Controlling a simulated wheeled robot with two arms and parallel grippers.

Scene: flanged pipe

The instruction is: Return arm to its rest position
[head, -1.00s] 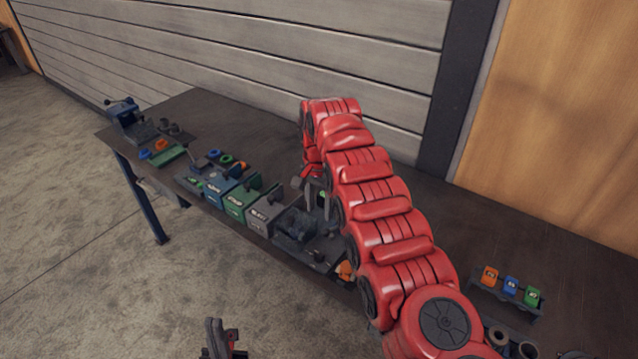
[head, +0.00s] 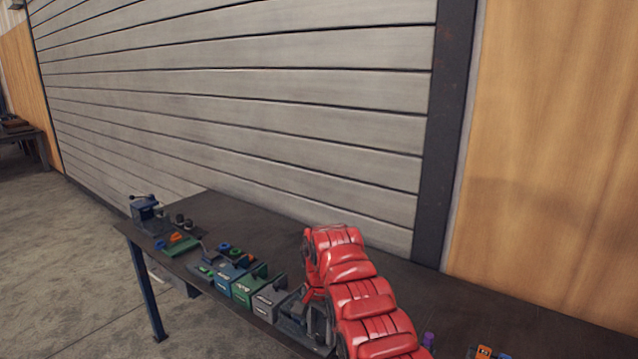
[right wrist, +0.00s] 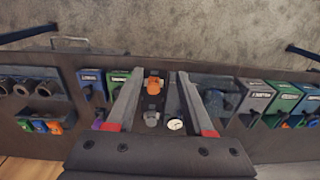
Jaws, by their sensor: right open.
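My right arm (head: 362,297) is red and reaches over the bench from the lower right in the head view. My right gripper (right wrist: 159,82) is open in the right wrist view, its two grey fingers spread apart with nothing held between them. Beyond and between the fingers are an orange-topped fitting (right wrist: 153,86) and a round white gauge (right wrist: 175,124) on the bench fixture. In the head view the arm hides most of this gripper and the fixture. My left gripper is out of view.
The dark bench (head: 262,218) runs along a slatted wall. A blue vise (head: 146,212) stands at the far left end. In the wrist view, black cylinders (right wrist: 22,87) sit at left.

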